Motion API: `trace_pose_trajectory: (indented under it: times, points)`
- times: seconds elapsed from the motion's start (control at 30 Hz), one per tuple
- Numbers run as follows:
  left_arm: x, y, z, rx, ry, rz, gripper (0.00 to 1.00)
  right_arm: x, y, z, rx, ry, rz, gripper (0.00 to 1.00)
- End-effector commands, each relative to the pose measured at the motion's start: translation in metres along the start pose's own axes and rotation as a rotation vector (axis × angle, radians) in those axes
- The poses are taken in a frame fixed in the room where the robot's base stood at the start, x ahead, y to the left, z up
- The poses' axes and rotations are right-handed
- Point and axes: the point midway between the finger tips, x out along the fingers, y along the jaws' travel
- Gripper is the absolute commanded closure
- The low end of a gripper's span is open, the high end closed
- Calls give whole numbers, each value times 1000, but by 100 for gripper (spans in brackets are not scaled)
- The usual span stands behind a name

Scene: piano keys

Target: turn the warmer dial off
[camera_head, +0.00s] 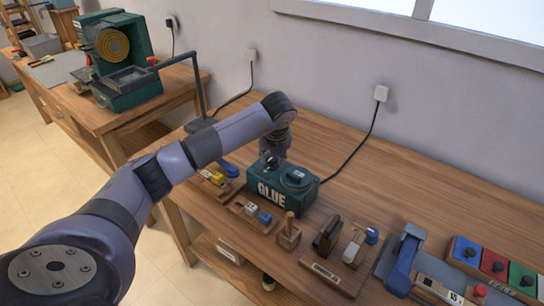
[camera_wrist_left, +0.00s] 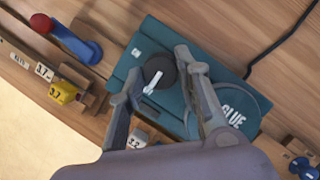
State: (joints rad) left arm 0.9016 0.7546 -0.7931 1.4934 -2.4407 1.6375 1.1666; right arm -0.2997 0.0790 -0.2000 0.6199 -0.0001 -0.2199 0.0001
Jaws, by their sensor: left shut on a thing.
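The glue warmer (camera_head: 262,195) is a green box marked GLUE on the workbench. It also fills the middle of the left wrist view (camera_wrist_left: 128,62). Its dial (camera_wrist_left: 157,72) is a dark round knob with a white pointer mark. In the left wrist view, my left gripper (camera_wrist_left: 161,64) has a finger on each side of the dial and is shut on it. In the head view my left gripper (camera_head: 270,158) reaches down onto the warmer's top and hides the dial. My right gripper is in neither view.
A round lid (camera_head: 297,177) sits on the warmer beside the dial. Wooden blocks and tools, including a wooden stand (camera_head: 289,235), line the bench's front edge. A blue clamp-like tool (camera_head: 403,262) and coloured boxes (camera_head: 494,264) stand at right. A black cable (camera_head: 352,155) runs to the wall.

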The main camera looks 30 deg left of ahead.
Motion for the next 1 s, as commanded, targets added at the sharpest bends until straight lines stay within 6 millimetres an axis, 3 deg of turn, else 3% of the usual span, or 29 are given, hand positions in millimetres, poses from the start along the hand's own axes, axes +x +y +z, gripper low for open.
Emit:
trace_pose_trajectory:
  times: [0.1,0.13,0.4,0.77,1.0]
  points:
    - [-1,0,1,-2,-1,-1,97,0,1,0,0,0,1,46]
    - [-1,0,1,-1,-1,-2,67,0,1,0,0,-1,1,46]
    - [0,0,0,0,0,-1,49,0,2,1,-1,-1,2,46]
    - [-5,0,0,1,0,-1,49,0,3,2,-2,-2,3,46]
    - [-45,-1,1,2,-3,-5,49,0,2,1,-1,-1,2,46]
